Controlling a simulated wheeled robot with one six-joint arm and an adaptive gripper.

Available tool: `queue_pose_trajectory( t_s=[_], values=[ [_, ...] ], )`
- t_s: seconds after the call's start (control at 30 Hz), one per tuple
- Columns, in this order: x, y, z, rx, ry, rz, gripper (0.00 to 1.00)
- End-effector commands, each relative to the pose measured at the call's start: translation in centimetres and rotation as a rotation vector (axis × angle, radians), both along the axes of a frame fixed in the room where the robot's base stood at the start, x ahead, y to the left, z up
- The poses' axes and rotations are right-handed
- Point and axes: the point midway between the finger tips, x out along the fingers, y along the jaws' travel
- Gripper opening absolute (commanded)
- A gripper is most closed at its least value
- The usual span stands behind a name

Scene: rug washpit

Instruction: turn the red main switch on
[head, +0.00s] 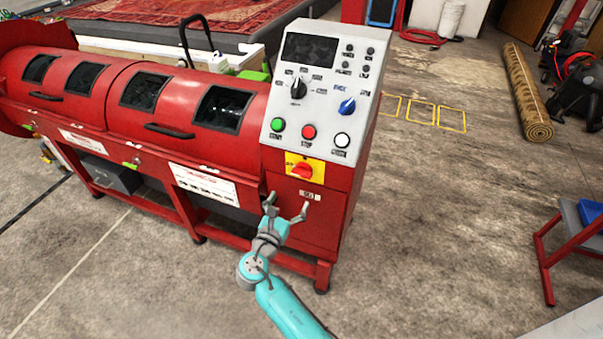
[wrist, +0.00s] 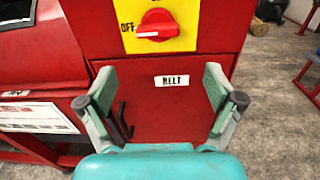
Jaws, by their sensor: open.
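The red main switch (head: 302,170) is a rotary knob on a yellow plate (head: 292,159) on the front of the red machine, below its control panel. In the wrist view the red knob (wrist: 157,25) lies level, with its white mark toward the word OFF at the left of the yellow plate (wrist: 190,42). My gripper (head: 289,205) is open and empty, in front of the red cabinet and below the switch. In the wrist view the fingers of my gripper (wrist: 160,85) stand wide apart on either side of a BELT label (wrist: 172,81). The knob is beyond and above the fingertips, apart from them.
The grey control panel (head: 320,95) above the switch carries green, red and white buttons, a black knob and a blue knob. The red drum machine (head: 130,95) stretches left. A rolled rug (head: 525,90) and a red-framed table (head: 570,240) stand right, with clear floor (head: 430,200) between.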

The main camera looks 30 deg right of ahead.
Motion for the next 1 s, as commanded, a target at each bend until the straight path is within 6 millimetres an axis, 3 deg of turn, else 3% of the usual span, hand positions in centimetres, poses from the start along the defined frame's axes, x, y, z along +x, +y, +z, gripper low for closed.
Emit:
queue_pose_trajectory(
  t_s=[0.27,0.7,1.0],
  values=[
    [1.3,-0.9,1.2,-0.041,0.015,-0.028,0.92],
    [5.5,-6.9,1.1,-0.038,0.014,-0.027,0.92],
    [6.9,-8.6,1.1,-0.039,0.014,-0.023,0.92]
  ],
)
